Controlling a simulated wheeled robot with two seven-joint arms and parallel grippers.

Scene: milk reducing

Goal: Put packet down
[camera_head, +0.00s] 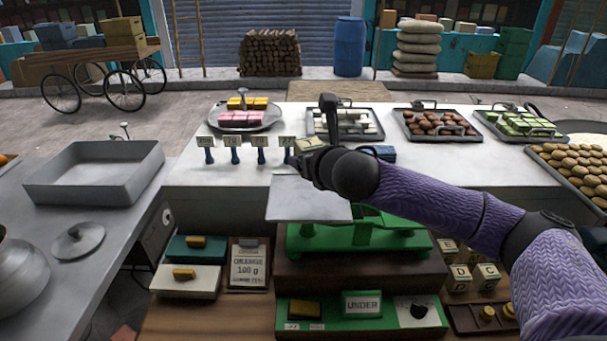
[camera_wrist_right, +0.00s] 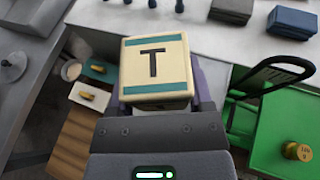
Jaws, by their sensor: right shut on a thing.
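My right gripper (camera_head: 318,158) is shut on a cream packet (camera_wrist_right: 155,70) with teal bands and a black letter T, shaped like a block. In the head view the packet (camera_head: 308,146) shows only in part beside the gripper. The gripper holds it above and just behind a flat pale metal pan (camera_head: 308,200) of the green scale (camera_head: 350,238). I cannot tell the exact height of the packet above the counter. My left gripper is not in view.
Several small labelled stands (camera_head: 233,148) are left of the gripper. Dark blue packets (camera_head: 378,153) lie to its right. Trays of sweets (camera_head: 345,122) line the back of the white counter. Lettered cubes (camera_head: 485,277) sit at the front right.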

